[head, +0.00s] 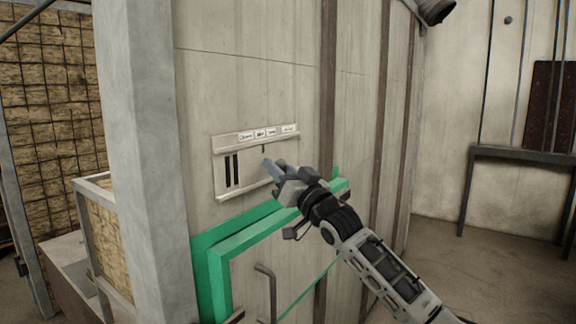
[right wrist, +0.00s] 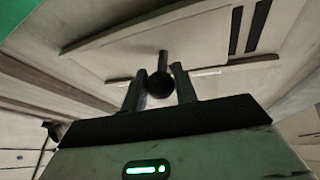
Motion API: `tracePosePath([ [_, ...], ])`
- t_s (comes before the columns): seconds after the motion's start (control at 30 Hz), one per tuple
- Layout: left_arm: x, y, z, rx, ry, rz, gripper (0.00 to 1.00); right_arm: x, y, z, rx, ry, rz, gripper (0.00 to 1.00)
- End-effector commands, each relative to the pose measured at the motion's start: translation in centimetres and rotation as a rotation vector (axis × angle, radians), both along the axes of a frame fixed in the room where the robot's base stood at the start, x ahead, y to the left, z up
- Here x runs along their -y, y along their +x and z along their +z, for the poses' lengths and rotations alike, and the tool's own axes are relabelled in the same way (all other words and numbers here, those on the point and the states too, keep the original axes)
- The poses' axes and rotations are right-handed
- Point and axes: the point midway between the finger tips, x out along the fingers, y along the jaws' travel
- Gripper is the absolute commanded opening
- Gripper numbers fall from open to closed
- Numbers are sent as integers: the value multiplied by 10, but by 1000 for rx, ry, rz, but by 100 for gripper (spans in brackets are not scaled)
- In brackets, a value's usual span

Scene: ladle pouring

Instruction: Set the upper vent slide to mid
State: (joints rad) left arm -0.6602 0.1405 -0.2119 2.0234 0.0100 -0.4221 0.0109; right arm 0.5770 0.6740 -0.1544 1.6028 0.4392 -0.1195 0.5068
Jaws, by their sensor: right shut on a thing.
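The upper vent slide (head: 250,170) is a pale plate between two horizontal rails on the wall, above a green frame. Two dark vent slots (head: 232,171) show uncovered at its left. Small labels (head: 260,133) sit along the top rail; they seem to read closed, mid and open, with another at the right. A short dark mark stands on the plate below them. My right gripper (head: 268,166) is at the plate. In the right wrist view, its two fingers (right wrist: 160,88) are shut around a dark round knob (right wrist: 159,84). In the head view the knob is hidden by the gripper.
The green frame (head: 222,255) juts out just below the vent, with a grey bar handle (head: 268,288) under it. A concrete post (head: 150,150) stands at the left. A dark table (head: 520,155) is far off at the right.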

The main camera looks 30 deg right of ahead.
Motion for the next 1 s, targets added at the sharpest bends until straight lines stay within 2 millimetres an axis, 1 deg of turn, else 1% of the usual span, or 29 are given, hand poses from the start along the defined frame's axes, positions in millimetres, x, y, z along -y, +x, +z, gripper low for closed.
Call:
tracePosePath([
  [0.27, -1, -2, -1, -4, 4, -3, 34, -1, -1, 0, -2, -2, -5, 0],
  [0.3, -1, -2, -1, -4, 4, -3, 34, -1, -1, 0, -2, -2, -5, 31],
  [0.37, -1, -2, -2, -4, 4, -3, 34, -1, -1, 1, -2, -2, -5, 48],
  [0.67, -1, -2, -3, -7, 5, -3, 34, 0, -2, 0, -1, -1, -5, 48],
  [0.77, -1, -2, -6, -6, 5, -3, 34, 0, -8, -4, -2, -1, -4, 48],
  [0.87, -1, -1, -10, -4, 4, -3, 34, 2, -21, -11, -1, -1, -3, 48],
  [1.0, 0, 2, -13, 4, 0, -5, 34, 5, -50, -25, -4, -3, -3, 48],
])
